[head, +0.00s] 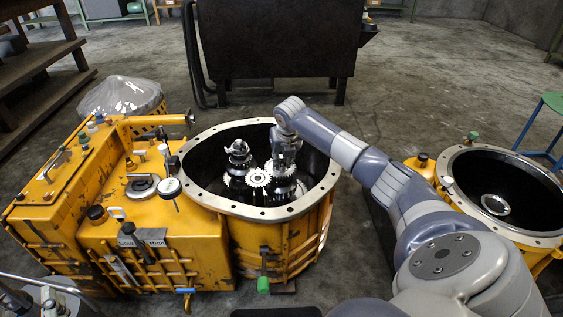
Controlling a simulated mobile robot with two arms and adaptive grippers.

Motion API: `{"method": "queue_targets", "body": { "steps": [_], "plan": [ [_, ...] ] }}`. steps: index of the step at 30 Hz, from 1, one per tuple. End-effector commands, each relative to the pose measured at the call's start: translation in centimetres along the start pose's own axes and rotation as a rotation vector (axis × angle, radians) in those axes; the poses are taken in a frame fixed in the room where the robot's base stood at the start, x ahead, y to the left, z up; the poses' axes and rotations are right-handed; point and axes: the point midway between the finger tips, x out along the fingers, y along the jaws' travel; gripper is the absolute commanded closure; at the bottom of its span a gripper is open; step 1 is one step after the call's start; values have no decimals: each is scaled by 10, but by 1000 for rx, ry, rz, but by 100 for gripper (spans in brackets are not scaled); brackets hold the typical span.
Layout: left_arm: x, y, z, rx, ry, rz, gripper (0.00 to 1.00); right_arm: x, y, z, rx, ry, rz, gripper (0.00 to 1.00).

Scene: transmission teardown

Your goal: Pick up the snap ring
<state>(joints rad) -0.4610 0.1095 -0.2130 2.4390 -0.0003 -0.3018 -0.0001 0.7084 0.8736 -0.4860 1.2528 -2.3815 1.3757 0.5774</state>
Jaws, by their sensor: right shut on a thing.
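My right gripper (284,163) reaches down into the open round yellow housing (322,208), over the gears on its right side. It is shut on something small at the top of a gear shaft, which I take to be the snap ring. The ring itself is too small and too hidden by the fingers to make out. Several metal gears (258,177) stand inside the housing, with a second upright shaft (238,150) to the left of the gripper. My left gripper is not in view.
The housing has a raised, bolted metal rim (265,213) around the gears. A yellow gearbox block (160,220) with gauges and caps adjoins it on the left. Another open yellow housing (505,228) stands at right. A dark cabinet (275,40) is behind; open floor lies between.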

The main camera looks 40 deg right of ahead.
Motion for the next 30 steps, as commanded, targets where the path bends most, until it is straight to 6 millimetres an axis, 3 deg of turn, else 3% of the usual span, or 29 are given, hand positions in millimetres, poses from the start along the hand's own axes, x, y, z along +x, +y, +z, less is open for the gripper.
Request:
{"method": "queue_targets", "body": {
  "steps": [9,21,30],
  "plan": [
    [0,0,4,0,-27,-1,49,-5,0,2,0,-1,0,100],
    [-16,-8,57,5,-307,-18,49,-35,0,15,0,-3,0,100],
    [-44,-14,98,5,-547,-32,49,-54,21,-23,-5,0,0,100]
  ]
}}
